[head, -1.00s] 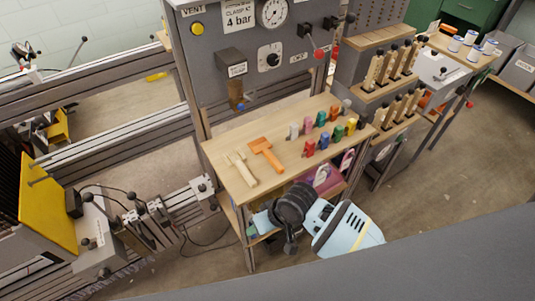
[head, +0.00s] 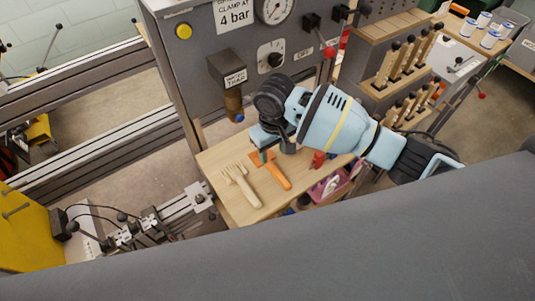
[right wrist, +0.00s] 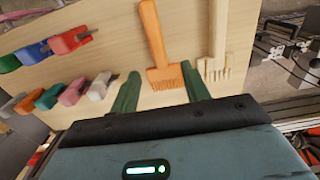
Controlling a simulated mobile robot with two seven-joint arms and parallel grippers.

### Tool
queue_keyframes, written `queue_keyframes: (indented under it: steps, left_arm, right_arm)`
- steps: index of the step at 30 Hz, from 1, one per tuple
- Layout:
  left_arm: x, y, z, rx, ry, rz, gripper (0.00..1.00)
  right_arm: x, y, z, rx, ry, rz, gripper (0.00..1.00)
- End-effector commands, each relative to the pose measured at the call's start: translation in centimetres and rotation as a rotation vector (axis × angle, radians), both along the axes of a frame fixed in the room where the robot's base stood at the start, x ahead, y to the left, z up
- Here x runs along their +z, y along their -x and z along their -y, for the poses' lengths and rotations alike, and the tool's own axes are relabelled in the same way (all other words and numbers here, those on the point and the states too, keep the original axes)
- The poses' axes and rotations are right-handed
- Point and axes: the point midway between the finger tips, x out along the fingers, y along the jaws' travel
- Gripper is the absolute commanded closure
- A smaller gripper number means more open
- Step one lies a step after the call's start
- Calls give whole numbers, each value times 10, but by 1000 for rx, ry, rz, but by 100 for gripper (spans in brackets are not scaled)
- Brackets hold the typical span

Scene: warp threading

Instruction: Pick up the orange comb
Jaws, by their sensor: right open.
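The orange comb (head: 275,173) lies flat on the wooden table top (head: 222,157), its head partly covered by my right gripper in the head view. A pale wooden comb (head: 241,185) lies beside it on the left. My right gripper (head: 262,157) is low over the table at the orange comb's toothed end. In the right wrist view my right gripper (right wrist: 163,88) is open, with its two green fingers on either side of the orange comb (right wrist: 159,52) and apart from it. The pale comb (right wrist: 219,45) lies just right of the right finger there. My left gripper is not in view.
Several coloured clips, including a red one (right wrist: 72,41), lie to the left of the orange comb in the right wrist view. A grey machine panel (head: 205,45) with a gauge stands behind the table.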

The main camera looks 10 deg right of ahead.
Motion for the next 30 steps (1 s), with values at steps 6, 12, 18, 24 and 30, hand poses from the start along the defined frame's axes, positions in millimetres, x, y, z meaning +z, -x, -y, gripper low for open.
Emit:
queue_keyframes:
  steps: [6,12,18,24,30]
  left_arm:
    - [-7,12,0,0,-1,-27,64]
    - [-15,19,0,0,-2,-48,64]
    - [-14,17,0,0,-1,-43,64]
    - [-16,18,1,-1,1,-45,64]
    - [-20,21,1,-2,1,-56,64]
  right_arm:
    - [-5,0,0,0,1,-3,54]
    - [-25,0,0,-1,0,-5,54]
    - [-29,-1,0,0,-1,-1,54]
    - [-55,-6,2,-1,1,-6,54]
    - [-76,-7,2,0,0,-2,54]
